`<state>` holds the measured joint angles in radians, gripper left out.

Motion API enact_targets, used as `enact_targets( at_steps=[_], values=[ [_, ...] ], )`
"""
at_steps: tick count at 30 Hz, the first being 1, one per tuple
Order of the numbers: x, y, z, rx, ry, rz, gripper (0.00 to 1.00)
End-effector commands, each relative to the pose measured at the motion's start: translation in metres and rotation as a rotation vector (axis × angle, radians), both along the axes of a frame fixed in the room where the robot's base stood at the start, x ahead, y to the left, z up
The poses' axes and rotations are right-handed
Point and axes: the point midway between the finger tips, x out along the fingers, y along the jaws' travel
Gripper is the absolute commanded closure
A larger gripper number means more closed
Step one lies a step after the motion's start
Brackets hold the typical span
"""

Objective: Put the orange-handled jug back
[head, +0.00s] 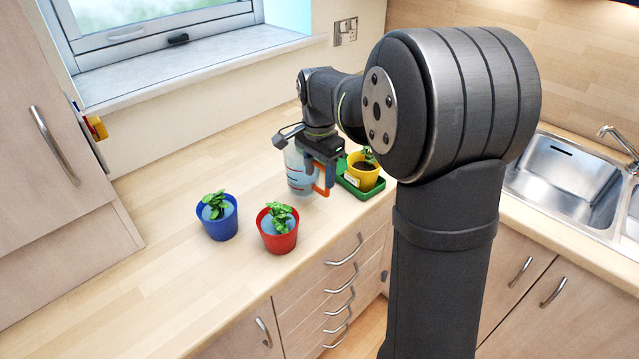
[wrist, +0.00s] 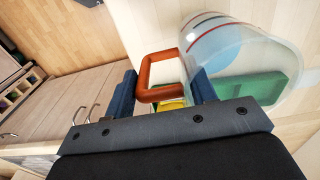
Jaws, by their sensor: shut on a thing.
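The jug (head: 299,176) is clear, with coloured lines on its wall and an orange handle (head: 322,180). My gripper (head: 322,160) is over its right side in the head view and hides part of it. In the wrist view my gripper (wrist: 163,90) has its two fingers on either side of the orange handle (wrist: 160,56), shut on it. The clear jug body (wrist: 235,50) lies right of the fingers there. I cannot tell whether the jug's base touches the worktop.
On the worktop (head: 160,255) stand a blue pot (head: 217,226) and a red pot (head: 278,240), each with a plant. A yellow pot (head: 363,177) stands in a green tray (head: 347,183) just right of the jug. The worktop's left part is clear. A sink (head: 565,175) is at right.

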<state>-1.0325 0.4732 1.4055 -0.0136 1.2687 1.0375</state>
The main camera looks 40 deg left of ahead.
Motion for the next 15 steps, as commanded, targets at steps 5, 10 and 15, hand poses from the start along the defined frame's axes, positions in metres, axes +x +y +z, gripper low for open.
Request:
enact_targets(
  at_steps=[5, 10, 15],
  values=[
    [0.000, 0.000, -0.018, -0.001, 0.000, 0.000, 0.92],
    [0.000, 0.000, -0.039, 0.001, -0.001, 0.000, 0.92],
    [0.000, 0.000, -0.039, 0.002, -0.002, 0.000, 0.92]
  ],
)
